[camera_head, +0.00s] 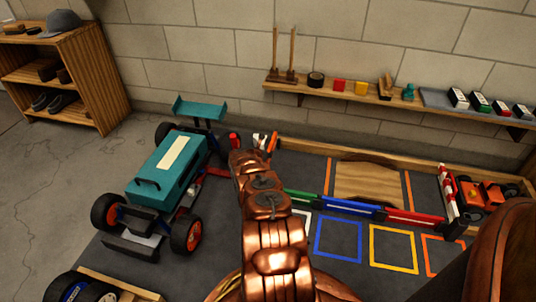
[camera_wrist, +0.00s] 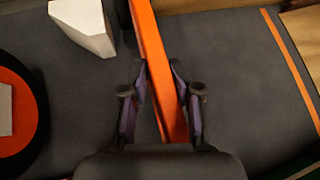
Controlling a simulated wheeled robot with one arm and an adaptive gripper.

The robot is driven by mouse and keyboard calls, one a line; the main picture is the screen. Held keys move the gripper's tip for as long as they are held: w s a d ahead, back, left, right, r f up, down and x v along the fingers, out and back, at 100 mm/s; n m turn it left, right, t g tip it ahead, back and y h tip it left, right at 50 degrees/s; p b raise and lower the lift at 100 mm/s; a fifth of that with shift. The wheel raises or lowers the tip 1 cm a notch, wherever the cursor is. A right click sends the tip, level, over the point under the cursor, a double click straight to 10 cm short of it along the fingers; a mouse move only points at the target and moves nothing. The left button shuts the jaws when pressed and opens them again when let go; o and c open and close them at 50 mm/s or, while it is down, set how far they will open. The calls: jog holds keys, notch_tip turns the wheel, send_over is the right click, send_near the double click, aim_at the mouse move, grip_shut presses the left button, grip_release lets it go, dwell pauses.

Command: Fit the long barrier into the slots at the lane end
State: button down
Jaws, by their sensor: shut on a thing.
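My gripper (camera_wrist: 160,100) is shut on a long orange bar (camera_wrist: 153,45), which looks like a barrier. The bar runs between the fingers and up out of the wrist view. In the head view an orange tip (camera_head: 272,142) shows just past my gripper (camera_head: 257,150), and my arm hides the rest. A row of low barriers, green (camera_head: 302,197), blue (camera_head: 345,206) and red (camera_head: 415,217), crosses the dark mat. A red-and-white striped barrier (camera_head: 447,192) stands at the right. I cannot make out the slots clearly.
A teal race car (camera_head: 165,172) stands left of my arm. A wooden ramp (camera_head: 368,182) and an orange vehicle (camera_head: 487,193) lie beyond the barriers. A white block (camera_wrist: 85,25) and an orange-hubbed wheel (camera_wrist: 18,120) are left of the bar. Coloured squares mark the mat.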

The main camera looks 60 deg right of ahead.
jog(key=shift+f+b, duration=2.05)
jog(key=shift+f, duration=0.05)
jog(key=c, duration=0.8)
grip_release()
jog(key=shift+o, duration=0.2)
jog(key=shift+a+r, duration=0.1)
